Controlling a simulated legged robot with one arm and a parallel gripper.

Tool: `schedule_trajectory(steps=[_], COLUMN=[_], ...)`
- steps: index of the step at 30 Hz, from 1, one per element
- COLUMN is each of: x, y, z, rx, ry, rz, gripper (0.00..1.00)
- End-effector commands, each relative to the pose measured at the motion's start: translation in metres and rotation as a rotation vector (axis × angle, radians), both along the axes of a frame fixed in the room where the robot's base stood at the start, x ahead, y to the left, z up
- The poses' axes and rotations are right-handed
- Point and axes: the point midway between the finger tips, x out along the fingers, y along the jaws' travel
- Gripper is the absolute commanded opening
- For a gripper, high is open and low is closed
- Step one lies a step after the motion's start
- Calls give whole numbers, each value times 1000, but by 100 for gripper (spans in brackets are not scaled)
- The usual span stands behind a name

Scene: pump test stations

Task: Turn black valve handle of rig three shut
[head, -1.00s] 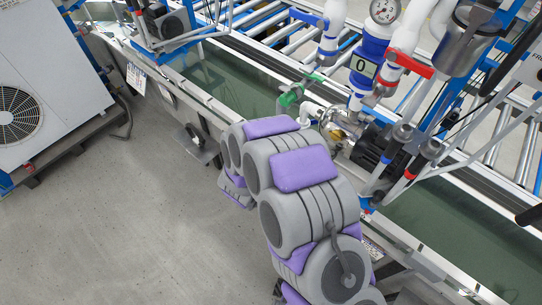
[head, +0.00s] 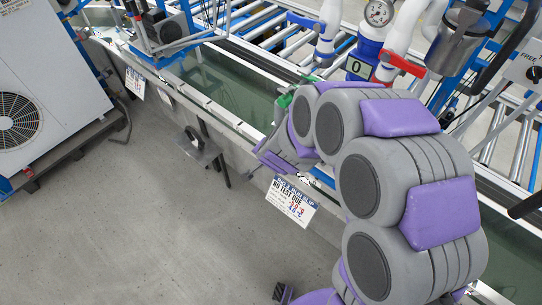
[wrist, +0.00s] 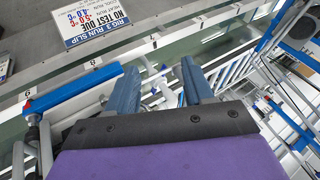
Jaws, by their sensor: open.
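My gripper (wrist: 160,84) is open in the wrist view, its two blue fingers apart with nothing held between them. A small white fitting shows beyond the fingertips, and I cannot tell what it belongs to. The rig three slip card (head: 292,203) hangs on the trough's front side and also shows in the wrist view (wrist: 98,18). In the head view my arm covers much of the rig's lower pipework. I cannot make out a black valve handle for certain. A red handle (head: 404,63) and part of a green handle (head: 285,101) show on the rig.
A water trough (head: 225,82) runs in front of the roller conveyor. A white fan unit (head: 45,95) stands at left. The floor at lower left is mostly clear.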

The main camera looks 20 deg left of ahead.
Motion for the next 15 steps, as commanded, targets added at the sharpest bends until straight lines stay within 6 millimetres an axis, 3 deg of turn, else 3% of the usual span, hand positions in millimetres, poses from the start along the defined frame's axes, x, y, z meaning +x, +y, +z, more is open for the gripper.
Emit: schedule_trajectory(steps=[6, 15], x=[-7, -16], y=[-14, -24], z=[29, 45], rx=[17, 21], ry=[30, 55], rz=[65, 112], gripper=[52, 52])
